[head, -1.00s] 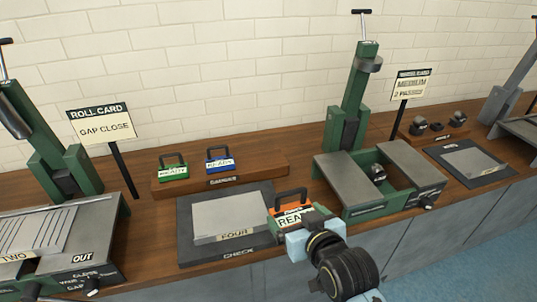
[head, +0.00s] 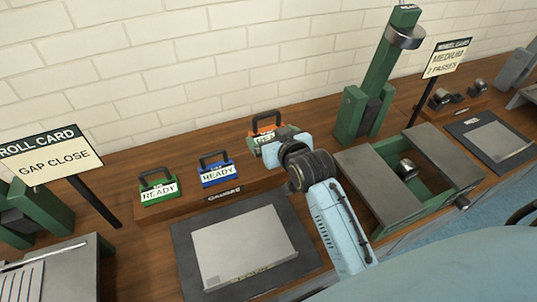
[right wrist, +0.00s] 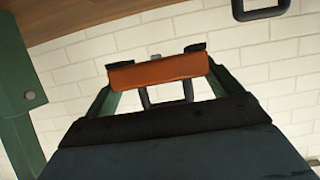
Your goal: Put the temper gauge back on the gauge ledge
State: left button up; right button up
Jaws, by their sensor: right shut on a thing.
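The orange temper gauge (head: 266,133) with a black handle is upright in my right gripper (head: 274,150), above or at the right end of the gauge ledge. Whether its base touches the ledge cannot be told, as the gripper hides it. In the right wrist view the gauge shows as an orange block (right wrist: 160,71) between the dark fingertips. The wooden gauge ledge (head: 252,187) carries a green gauge (head: 159,190) and a blue gauge (head: 217,173), both labelled READY, to the left of the orange one. My left gripper is out of view.
A grey check plate (head: 245,248) on a dark mat lies in front of the ledge. A green rolling stand (head: 365,115) and an open tray unit (head: 375,185) stand to the right. A GAP CLOSE sign (head: 48,155) stands left. The brick wall is behind.

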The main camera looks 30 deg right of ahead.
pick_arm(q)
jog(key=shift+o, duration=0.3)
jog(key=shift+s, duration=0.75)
pick_arm(e)
jog(key=shift+w+d+f, duration=0.2)
jog(key=shift+w+d, duration=0.15)
jog(key=shift+w, duration=0.15)
jog(key=shift+w+d+f, duration=0.15)
jog(key=shift+w+d, duration=0.15)
jog(key=shift+w, duration=0.15)
notch_tip(320, 180, down, 5)
jog(key=shift+r+b, duration=0.2)
jog(key=shift+b, duration=0.35)
jog(key=shift+w+f, duration=0.1)
jog(key=shift+f, duration=0.45)
notch_tip(320, 180, down, 3)
jog(key=shift+f+b, duration=0.2)
jog(key=shift+b, duration=0.3)
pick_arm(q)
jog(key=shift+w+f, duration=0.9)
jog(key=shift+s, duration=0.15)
pick_arm(e)
jog(key=o, duration=0.9)
jog(key=shift+f, duration=0.15)
jog(key=shift+c, duration=0.2)
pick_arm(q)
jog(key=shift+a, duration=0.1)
